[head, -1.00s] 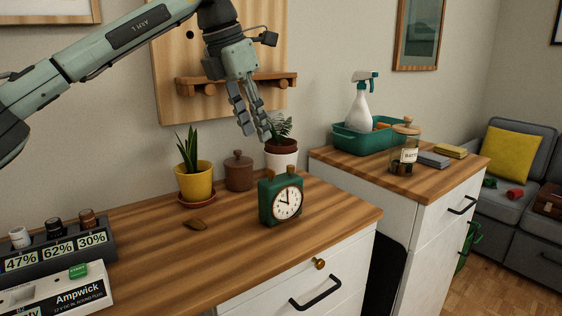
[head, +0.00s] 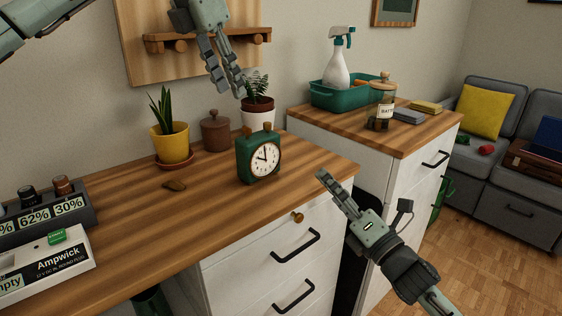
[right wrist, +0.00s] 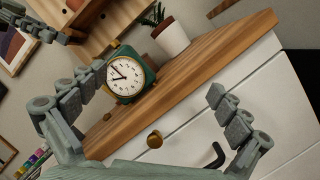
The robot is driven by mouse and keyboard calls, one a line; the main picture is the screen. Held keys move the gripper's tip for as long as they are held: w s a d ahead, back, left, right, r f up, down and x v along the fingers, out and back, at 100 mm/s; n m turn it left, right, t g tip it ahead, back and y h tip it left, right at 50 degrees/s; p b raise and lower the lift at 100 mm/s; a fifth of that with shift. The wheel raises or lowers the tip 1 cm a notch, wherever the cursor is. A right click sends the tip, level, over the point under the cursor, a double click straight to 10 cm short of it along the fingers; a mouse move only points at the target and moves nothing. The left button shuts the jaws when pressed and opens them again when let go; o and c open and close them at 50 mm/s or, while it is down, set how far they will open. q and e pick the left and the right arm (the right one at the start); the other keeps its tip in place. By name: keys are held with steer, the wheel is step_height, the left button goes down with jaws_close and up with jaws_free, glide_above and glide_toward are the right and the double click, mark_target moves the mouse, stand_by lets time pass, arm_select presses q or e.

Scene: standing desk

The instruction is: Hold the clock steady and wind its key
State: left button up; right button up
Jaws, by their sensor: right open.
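The green clock (head: 245,165) stands upright on the wooden desk, its white dial facing front right, with two brownish knobs on top. It also shows in the right wrist view (right wrist: 144,72). I cannot make out a winding key; the clock's back is hidden. My left gripper (head: 229,94) is above and behind the clock, its fingers apart and empty. My right gripper (head: 324,178) is in front and to the right of the clock, near the desk's front edge. In the right wrist view its fingers (right wrist: 155,88) are wide apart, with nothing between them.
Behind the clock are a fern in a white pot (head: 258,117), a lidded brown jar (head: 215,133) and a yellow plant pot (head: 171,145). A small flat brown object (head: 174,185) lies left of the clock. A brass drawer knob (head: 297,217) juts out below the desk edge.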

steer(key=a+r+n+g+y, duration=0.1)
steer(key=a+r+n+y, duration=0.2)
steer(key=a+r+n, duration=0.15)
steer(key=n+g, duration=0.3)
steer(key=n, duration=0.3)
glide_toward(265, 153)
steer(key=shift+y, duration=0.4)
steer(key=a, duration=0.1)
steer(key=w+a+r, duration=0.1)
steer(key=a, duration=0.1)
steer(key=w+a+r, duration=0.1)
steer(key=shift+a, duration=0.15)
steer(key=shift+w+a+f+n+h, duration=0.1)
steer(key=shift+w+f+n+h, duration=0.15)
steer(key=shift+n, duration=0.3)
steer(key=shift+w+n+h, duration=0.15)
steer(key=shift+n+h, duration=0.1)
steer(key=shift+n, duration=0.05)
steer(key=shift+w+d+f+n+h, duration=0.3)
steer(key=shift+w+d+n+h, duration=0.1)
steer(key=shift+d+h, duration=0.25)
steer(key=x, duration=0.7)
steer(key=shift+w+a, duration=0.2)
